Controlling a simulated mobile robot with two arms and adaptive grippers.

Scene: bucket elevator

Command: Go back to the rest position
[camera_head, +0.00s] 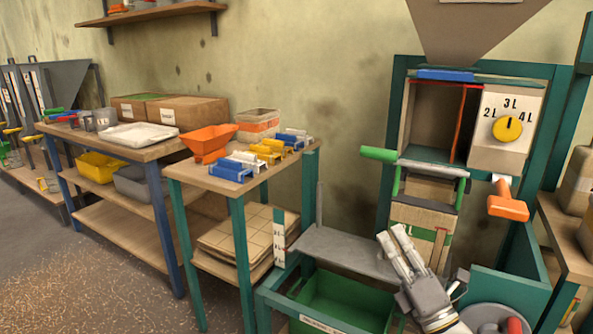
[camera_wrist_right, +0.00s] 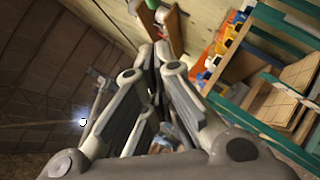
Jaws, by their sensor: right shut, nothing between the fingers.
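My right gripper (camera_head: 396,242) is in the lower right of the head view, in front of the dosing machine, with its fingers pointing up and to the left. Its fingers are together and nothing is between them. In the right wrist view the gripper (camera_wrist_right: 155,55) fills the middle, and its fingers converge. It looks apart from the machine's green handle (camera_head: 378,154) and orange lever (camera_head: 508,206). My left gripper is not in the head view.
A green bin (camera_head: 345,303) sits low, left of the right gripper, by a grey metal shelf (camera_head: 335,247). A small table (camera_head: 190,174) holds an orange funnel (camera_head: 207,143) and several coloured clips. A yellow dial (camera_head: 507,129) is on the machine. Open floor (camera_head: 120,295) lies at the left.

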